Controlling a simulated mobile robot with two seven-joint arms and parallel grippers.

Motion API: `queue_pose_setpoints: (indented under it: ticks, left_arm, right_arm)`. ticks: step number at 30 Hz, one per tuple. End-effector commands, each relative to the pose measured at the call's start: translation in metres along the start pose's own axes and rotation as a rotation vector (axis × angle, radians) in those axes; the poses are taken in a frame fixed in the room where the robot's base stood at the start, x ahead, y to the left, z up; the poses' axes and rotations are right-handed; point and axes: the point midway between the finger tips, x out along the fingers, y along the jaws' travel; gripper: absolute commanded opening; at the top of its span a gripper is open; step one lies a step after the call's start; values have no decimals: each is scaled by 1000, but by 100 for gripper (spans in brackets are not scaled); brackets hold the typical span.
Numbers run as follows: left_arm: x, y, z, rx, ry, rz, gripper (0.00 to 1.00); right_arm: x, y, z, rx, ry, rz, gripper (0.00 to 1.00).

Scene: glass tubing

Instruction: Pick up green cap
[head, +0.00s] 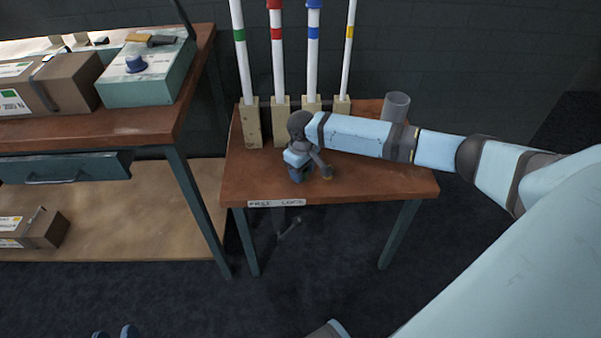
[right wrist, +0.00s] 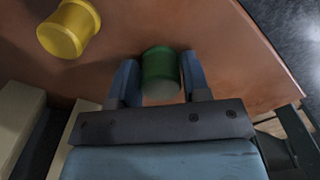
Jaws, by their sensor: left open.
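The green cap (right wrist: 161,72) is between the fingers of my right gripper (right wrist: 160,80) in the right wrist view. Both blue fingers lie against its sides, so the gripper looks shut on it. I cannot tell whether the cap touches the table. In the head view my right gripper (head: 299,172) points down over the front of the small table (head: 385,180) and hides the green cap. My left gripper (head: 115,333) shows only its fingertips at the bottom edge, apart and empty, over the dark floor.
White tubes with green (head: 240,50), red (head: 277,60), blue (head: 313,60) and yellow (head: 348,50) bands stand in wooden blocks behind. A grey cup (head: 396,106) is at the back right. A workbench (head: 150,120) stands left.

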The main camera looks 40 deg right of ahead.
Motion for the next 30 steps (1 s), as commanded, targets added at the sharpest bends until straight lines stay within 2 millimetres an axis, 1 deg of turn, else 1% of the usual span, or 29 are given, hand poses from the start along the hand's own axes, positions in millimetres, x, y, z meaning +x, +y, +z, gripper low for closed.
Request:
queue_pose_setpoints:
  ticks: [1,3,11,14,16,18,20,25,30]
  left_arm:
    - [0,0,0,0,-1,0,43]
    - [0,0,0,0,-1,0,43]
    - [0,0,0,1,-1,0,43]
    - [0,0,-1,3,-7,-1,43]
    - [-1,-1,-2,9,-21,-5,43]
    - [-3,-5,3,14,-53,-19,43]
    - [-9,-12,24,9,-128,-44,43]
    - [-22,-23,49,18,-265,-82,43]
    - [-22,-24,47,28,-283,-90,43]
  right_arm:
    - [0,0,0,0,0,0,32]
    - [0,0,0,0,0,0,16]
    - [-1,0,0,0,0,0,16]
    - [-7,0,0,0,1,0,16]
    - [-16,0,0,1,1,0,16]
    - [-30,0,-1,0,3,0,16]
    - [-45,0,-1,0,3,1,16]
    - [-95,0,-1,0,3,1,16]
    - [-142,0,-1,0,4,0,16]
